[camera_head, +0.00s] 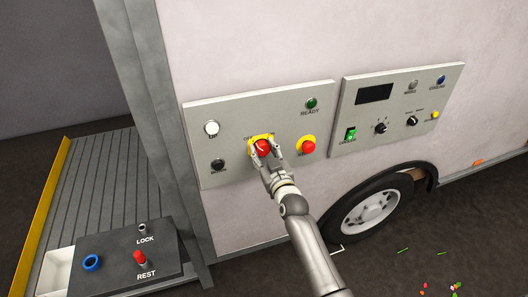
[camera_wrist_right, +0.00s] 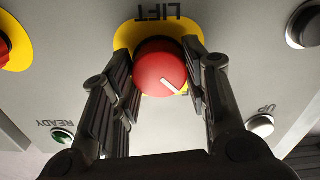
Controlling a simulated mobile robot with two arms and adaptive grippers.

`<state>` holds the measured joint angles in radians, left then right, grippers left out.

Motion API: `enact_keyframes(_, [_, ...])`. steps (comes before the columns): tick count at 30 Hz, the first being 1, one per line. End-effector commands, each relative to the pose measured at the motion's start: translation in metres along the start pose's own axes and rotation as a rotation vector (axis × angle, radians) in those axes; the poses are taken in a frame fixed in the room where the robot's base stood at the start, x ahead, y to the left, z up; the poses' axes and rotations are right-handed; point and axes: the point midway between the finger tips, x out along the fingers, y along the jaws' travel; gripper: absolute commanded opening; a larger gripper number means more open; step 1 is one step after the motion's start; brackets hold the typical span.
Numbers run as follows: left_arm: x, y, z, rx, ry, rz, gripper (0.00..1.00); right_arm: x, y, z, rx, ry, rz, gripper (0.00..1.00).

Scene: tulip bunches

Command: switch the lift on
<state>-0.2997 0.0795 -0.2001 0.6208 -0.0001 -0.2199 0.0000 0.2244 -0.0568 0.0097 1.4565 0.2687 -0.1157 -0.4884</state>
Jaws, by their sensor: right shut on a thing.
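The lift switch (camera_head: 262,147) is a round red knob with a white pointer line on a yellow plate, on the left grey panel (camera_head: 230,175). In the right wrist view the knob (camera_wrist_right: 160,68) sits between the two fingers, and the plate's label reads LIFT upside down. The white line slants there, neither upright nor level. My right gripper (camera_head: 269,152) is shut on the knob, one finger on each side. My left gripper is not in view.
The same panel has a white UP button (camera_head: 212,128), a black button (camera_head: 218,165), a green READY lamp (camera_head: 311,103) and a red button on yellow (camera_head: 308,146). A second panel (camera_head: 400,105) is at right. A LOCK/REST box (camera_head: 115,262) stands at lower left.

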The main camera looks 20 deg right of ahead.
Motion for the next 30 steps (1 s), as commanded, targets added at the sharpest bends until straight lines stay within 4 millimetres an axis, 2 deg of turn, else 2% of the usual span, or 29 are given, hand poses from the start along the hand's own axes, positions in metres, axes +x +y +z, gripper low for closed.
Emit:
enact_keyframes(8, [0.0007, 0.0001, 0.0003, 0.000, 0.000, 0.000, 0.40, 0.0000, 0.0001, 0.0003, 0.161, 0.000, 0.000, 0.18])
enact_keyframes(30, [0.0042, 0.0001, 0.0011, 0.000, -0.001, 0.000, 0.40, 0.0000, 0.0012, 0.0009, 0.858, 0.000, 0.000, 0.18])
